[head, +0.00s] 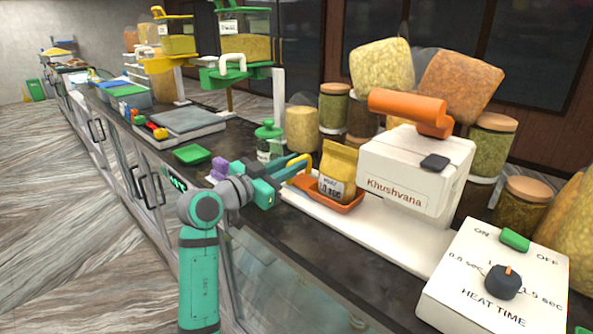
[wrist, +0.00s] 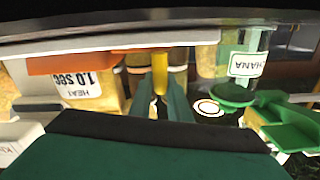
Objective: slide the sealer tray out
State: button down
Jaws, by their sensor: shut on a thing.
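The orange sealer tray (head: 345,208) sits on the white sealer base (head: 390,235), left of the white sealer body (head: 415,165) marked "Khushvana". A yellow pouch (head: 338,162) with a heat label stands in the tray; it also shows in the wrist view (wrist: 97,97). The tray's yellow handle (head: 300,160) is at its left end. My gripper (head: 296,168) is shut on this handle. In the wrist view the yellow handle (wrist: 160,75) lies between my two green fingers (wrist: 162,95).
The sealer's orange lever (head: 410,108) is above its body. A control box (head: 495,275) with a dial stands at the front right. A green-lidded jar (head: 268,138) stands close behind my gripper. Filled jars and bags line the back. The dark counter in front is clear.

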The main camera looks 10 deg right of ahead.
jog(key=shift+w+a, duration=0.7)
jog(key=shift+w, duration=0.3)
jog(key=c, duration=1.7)
grip_release()
jog(key=shift+s+d, duration=0.1)
jog(key=v, duration=1)
jog(key=shift+s+a, duration=0.25)
jog(key=shift+a, duration=0.05)
